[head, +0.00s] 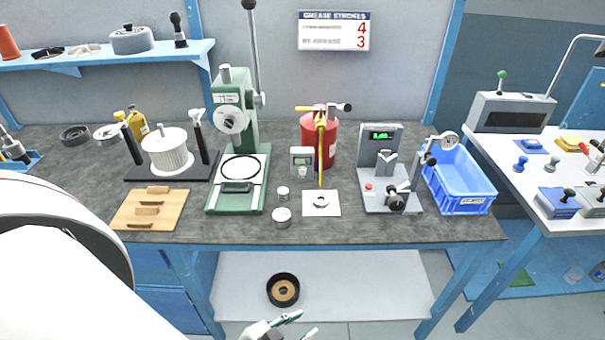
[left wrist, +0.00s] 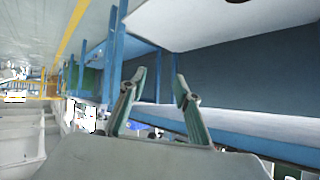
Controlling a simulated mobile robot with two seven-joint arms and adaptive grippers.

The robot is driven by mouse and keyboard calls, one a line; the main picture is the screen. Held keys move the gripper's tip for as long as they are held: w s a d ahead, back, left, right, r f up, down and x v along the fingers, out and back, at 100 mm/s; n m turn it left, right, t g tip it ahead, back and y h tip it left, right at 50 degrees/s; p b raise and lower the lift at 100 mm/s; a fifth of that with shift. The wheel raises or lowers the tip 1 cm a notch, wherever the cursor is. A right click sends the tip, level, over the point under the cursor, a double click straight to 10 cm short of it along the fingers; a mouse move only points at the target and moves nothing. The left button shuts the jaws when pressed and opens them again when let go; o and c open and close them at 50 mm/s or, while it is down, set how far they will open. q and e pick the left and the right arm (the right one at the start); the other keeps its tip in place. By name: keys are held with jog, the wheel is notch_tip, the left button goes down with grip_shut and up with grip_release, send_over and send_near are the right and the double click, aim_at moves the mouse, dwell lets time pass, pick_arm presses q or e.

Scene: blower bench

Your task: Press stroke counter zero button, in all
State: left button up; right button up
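The stroke counter (head: 302,156) is a small pale box with a dark display. It stands on the bench just left of the red grease canister (head: 318,132). Its digits and its zero button are too small to make out. My left gripper (head: 297,326) is at the bottom edge of the head view, in front of the bench and well away from the counter. Its two green fingers are apart with nothing between them; the left wrist view shows them open too (left wrist: 158,88). My right gripper is in neither view.
A wall sign (head: 334,30) reads grease strokes, with 4 and 3. A green press (head: 237,150), a white plate (head: 321,203), two small round tins and a grey test stand (head: 382,140) surround the counter. The bench front edge and lower shelf (head: 350,285) are near my gripper.

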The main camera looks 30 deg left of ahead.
pick_arm(q)
grip_shut()
dwell(1.0)
